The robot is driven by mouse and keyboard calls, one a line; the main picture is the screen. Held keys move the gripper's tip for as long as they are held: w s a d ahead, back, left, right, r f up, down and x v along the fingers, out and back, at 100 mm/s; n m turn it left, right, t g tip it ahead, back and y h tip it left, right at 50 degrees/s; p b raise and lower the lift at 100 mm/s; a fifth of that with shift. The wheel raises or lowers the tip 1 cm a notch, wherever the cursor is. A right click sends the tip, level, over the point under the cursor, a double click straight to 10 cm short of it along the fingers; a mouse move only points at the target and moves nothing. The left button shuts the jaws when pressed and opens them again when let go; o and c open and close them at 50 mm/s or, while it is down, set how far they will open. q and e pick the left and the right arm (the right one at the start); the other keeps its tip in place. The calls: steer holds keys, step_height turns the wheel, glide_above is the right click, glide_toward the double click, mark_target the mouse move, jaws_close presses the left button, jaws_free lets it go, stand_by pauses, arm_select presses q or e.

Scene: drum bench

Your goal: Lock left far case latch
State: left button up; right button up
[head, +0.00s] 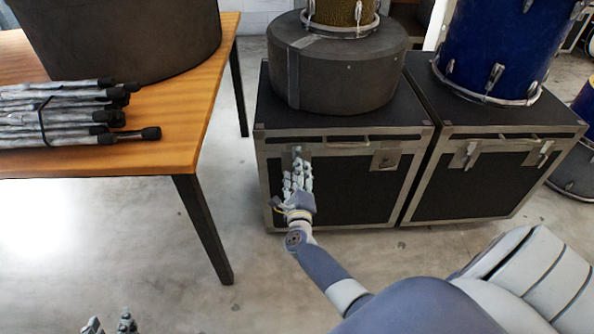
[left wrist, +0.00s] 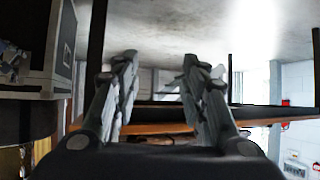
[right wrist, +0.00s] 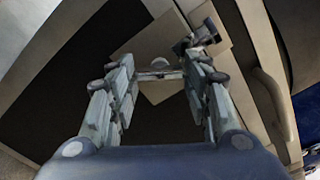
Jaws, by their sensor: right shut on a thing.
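The left black case (head: 345,192) has metal edges and two latch plates on its front. My right gripper (head: 297,168) reaches up to the left latch (head: 289,158), covering much of it. In the right wrist view the latch's small metal bar (right wrist: 158,74) lies between the fingertips, over a beige plate (right wrist: 165,50); my right gripper (right wrist: 160,88) is shut on the latch. The latch's exact angle is hard to tell. My left gripper (head: 110,325) shows at the bottom edge; in the left wrist view (left wrist: 160,75) its fingers are apart and empty.
The left case's other latch (head: 385,158) is clear. A second black case (head: 490,185) with latches stands close on the right. A round dark case (head: 335,65) and a blue drum (head: 500,45) sit on top. A wooden table (head: 180,135) stands left; floor between is free.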

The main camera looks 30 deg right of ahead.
arm_select(q)
steer(key=s+a+f+g+y+p, duration=0.1)
steer(key=s+a+f+g, duration=0.1)
steer(key=s, duration=0.4)
steer(key=s+a+f+g+y+p, duration=0.1)
steer(key=s+a+f+g+p, duration=0.1)
steer(key=s+f+g, duration=0.2)
steer(key=s+g, duration=0.1)
steer(key=s, duration=0.2)
steer(key=shift+a, duration=0.2)
arm_select(e)
steer(key=n, duration=0.6)
steer(key=shift+n, duration=0.4)
steer(key=o, duration=1.1)
steer(key=shift+c, duration=0.2)
steer(key=shift+s, duration=0.1)
steer(key=v, duration=1.1)
steer(key=shift+s+a, duration=0.3)
steer(key=shift+a, duration=0.05)
